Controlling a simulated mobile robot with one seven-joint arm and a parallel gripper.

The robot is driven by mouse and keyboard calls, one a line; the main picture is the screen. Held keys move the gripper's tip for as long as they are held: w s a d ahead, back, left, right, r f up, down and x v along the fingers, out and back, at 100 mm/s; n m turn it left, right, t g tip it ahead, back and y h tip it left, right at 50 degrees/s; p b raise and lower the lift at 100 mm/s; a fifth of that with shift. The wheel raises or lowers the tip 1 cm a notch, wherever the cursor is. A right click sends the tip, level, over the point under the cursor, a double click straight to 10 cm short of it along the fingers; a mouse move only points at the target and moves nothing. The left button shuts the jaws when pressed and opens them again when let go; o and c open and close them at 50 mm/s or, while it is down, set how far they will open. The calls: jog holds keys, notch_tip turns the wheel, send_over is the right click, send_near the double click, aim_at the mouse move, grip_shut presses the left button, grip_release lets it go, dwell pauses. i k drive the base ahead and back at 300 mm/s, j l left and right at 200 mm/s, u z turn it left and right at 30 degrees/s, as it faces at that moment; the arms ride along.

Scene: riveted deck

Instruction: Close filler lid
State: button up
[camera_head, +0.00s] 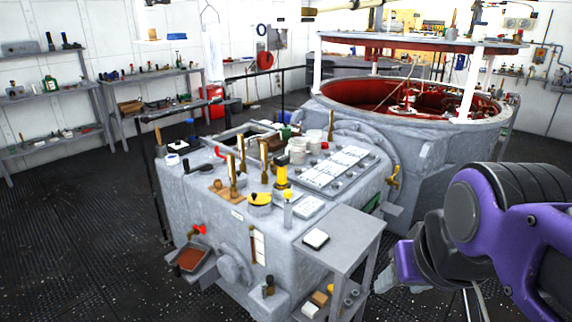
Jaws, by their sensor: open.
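A grey machine block (215,215) stands in the middle of the head view, with several fittings on its top. A round yellow cap (260,199) with a dark mark sits near its front edge. A taller yellow fitting (281,177) stands just behind it. I cannot tell which part is the filler lid, or whether it is open. My purple arm comes in from the right. Its end, my gripper (383,282), is low beside the small side table, apart from the machine's top. It is small here and partly hidden by the arm. I see nothing held.
A grey side table (345,232) with a white-topped box (316,238) stands between my arm and the machine. A large round tub (430,140) with a red inside is behind. Shelves (60,90) line the left wall. The dark floor at left is clear.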

aim_at(257, 198)
jog(key=j+z, duration=0.35)
jog(key=j, duration=0.45)
jog(key=i+j+z, duration=0.2)
jog(key=j, duration=0.2)
jog(key=j+z, duration=0.2)
jog(key=j, duration=0.2)
